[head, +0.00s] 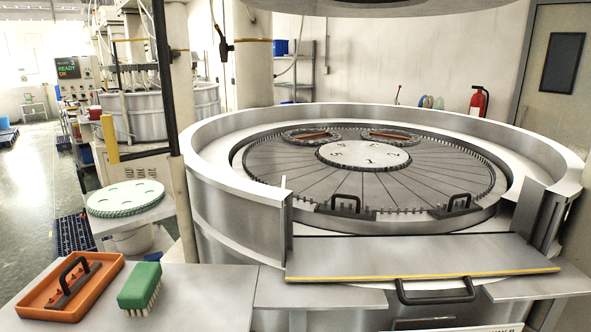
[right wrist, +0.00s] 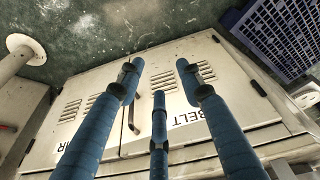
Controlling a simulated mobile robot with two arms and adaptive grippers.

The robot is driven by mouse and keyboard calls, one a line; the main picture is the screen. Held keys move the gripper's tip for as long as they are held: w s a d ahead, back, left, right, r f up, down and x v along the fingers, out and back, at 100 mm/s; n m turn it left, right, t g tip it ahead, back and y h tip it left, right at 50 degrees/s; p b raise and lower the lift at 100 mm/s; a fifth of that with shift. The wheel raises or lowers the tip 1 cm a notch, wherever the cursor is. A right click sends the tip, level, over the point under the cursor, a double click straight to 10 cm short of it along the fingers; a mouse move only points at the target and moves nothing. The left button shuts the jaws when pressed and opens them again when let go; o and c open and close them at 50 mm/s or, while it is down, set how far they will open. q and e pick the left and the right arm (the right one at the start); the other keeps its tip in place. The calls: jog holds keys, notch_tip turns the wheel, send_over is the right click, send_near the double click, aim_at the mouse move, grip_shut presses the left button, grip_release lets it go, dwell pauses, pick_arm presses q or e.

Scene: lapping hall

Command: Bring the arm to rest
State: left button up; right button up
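My right gripper (right wrist: 159,88) shows in the right wrist view as three blue segmented fingers. They are spread apart with nothing between them, so it is open and empty. Behind the fingers is a pale cabinet (right wrist: 95,90) with louvred vents and lettering that includes "BELT". I see no contact between the fingers and the cabinet. Neither arm nor gripper shows in the head view, and my left gripper is in neither view.
In the head view, a large round lapping machine (head: 235,212) fills the right side. An orange tray (head: 32,308) with a black-handled tool and a green brush (head: 140,284) sit on the front-left table. A pale green disc (head: 126,196) lies behind them. A blue crate (right wrist: 275,35) shows in the wrist view.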

jog(key=s+d+f+g+b, duration=0.15)
jog(key=s+f, duration=0.25)
jog(key=f, duration=0.8)
jog(key=s+a+f+t+b, duration=0.15)
jog(key=s+f, duration=0.25)
jog(key=f, duration=0.7)
jog(key=s+d+f+g+b, duration=0.1)
jog(key=s+d+f+b, duration=0.2)
jog(key=s+f, duration=0.8)
jog(key=shift+s+d+f+g, duration=0.2)
jog(key=shift+s+f+g, duration=0.2)
jog(key=shift+s, duration=0.35)
